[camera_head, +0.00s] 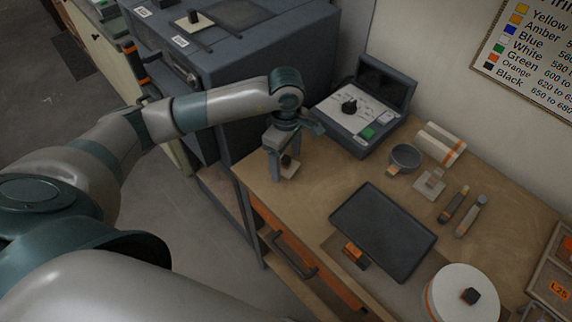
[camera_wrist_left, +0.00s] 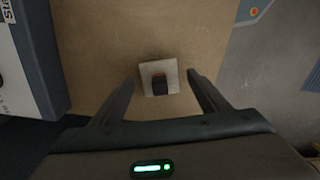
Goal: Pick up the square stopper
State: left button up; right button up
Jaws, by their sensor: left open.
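The square stopper (camera_head: 291,171) is a pale square plate with a dark knob, lying on the wooden table near its left corner. In the left wrist view the square stopper (camera_wrist_left: 147,70) lies flat, with its dark knob facing the camera. My left gripper (camera_head: 284,166) points down over it, fingers apart. In the left wrist view the open fingertips of my left gripper (camera_wrist_left: 161,79) show on either side of the stopper, with gaps between. I cannot tell the exact height of the fingers over the table. My right gripper is not in view.
A grey instrument box with an open lid (camera_head: 361,107) stands behind the gripper, beside a large dark cabinet (camera_head: 262,50). A grey bowl (camera_head: 405,157), a dark tray (camera_head: 383,232) and a round white container (camera_head: 462,295) stand to the right. The table's left edge is close.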

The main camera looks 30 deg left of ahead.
aim_at(286, 157)
pick_arm(q)
jog(key=c, duration=1.2)
jog(key=shift+r, duration=0.15)
jog(key=shift+w+r+b, duration=0.1)
jog(key=shift+r+b, duration=0.55)
jog(key=shift+b, duration=0.05)
notch_tip(286, 157, up, 2)
jog(key=shift+r+b, duration=0.15)
jog(key=shift+b, duration=0.65)
jog(key=s+d+r+b, duration=0.1)
jog(key=s+d+r, duration=0.1)
jog(key=s, duration=0.1)
jog(key=s+d+r+b, duration=0.1)
jog(key=s+d+r, duration=0.1)
jog(key=s, duration=0.2)
jog(key=s+d+r+b, duration=0.1)
jog(key=s+d+r, duration=0.1)
jog(key=s+r, duration=0.1)
jog(key=shift+s, duration=0.15)
jog(key=shift+r, duration=0.1)
